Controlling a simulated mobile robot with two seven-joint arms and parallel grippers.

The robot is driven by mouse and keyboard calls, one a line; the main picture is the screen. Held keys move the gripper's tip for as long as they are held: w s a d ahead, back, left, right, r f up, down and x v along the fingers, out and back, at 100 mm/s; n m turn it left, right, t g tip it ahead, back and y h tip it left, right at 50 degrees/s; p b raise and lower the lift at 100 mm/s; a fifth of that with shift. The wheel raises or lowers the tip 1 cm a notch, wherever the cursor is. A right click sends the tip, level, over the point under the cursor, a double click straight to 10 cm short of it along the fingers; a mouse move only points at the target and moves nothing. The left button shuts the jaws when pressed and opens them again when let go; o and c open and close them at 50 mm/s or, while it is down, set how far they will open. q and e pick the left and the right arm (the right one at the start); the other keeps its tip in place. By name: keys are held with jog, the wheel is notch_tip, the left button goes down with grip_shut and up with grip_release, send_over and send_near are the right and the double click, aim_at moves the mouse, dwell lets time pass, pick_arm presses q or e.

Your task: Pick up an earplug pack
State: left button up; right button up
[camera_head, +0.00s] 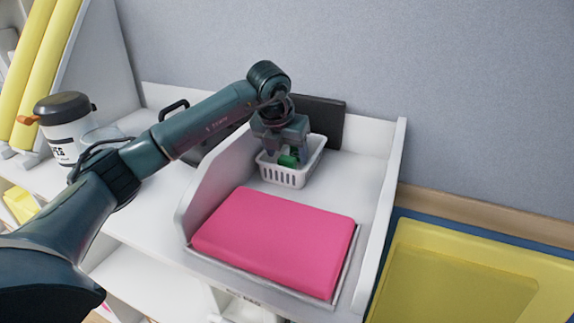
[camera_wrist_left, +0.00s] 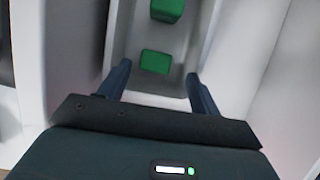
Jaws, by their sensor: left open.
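Two green earplug packs show in the left wrist view, a nearer one (camera_wrist_left: 155,62) and a farther one (camera_wrist_left: 167,9). They lie apart inside a white slotted basket (camera_head: 286,175). In the head view a green pack (camera_head: 288,160) shows in the basket, partly hidden by my gripper. My left gripper (camera_head: 287,153) points down over the basket. In the left wrist view its two fingers (camera_wrist_left: 160,80) are spread, with the nearer pack between and just beyond them. Nothing is held. My right gripper is not in view.
A pink pad (camera_head: 275,240) lies in front of the basket, between white side panels (camera_head: 380,215). A dark upright panel (camera_head: 322,118) stands behind. A white canister with dark lid (camera_head: 62,125) stands left. A yellow tray (camera_head: 470,275) is at right.

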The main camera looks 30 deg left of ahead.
aim_at(286, 159)
pick_arm(q)
jog(key=x, duration=0.1)
jog(key=p+x, duration=0.1)
jog(key=x, duration=0.3)
jog(key=shift+a, duration=0.35)
jog(key=shift+c, duration=0.4)
jog(key=c, duration=1)
jog(key=shift+o, duration=0.2)
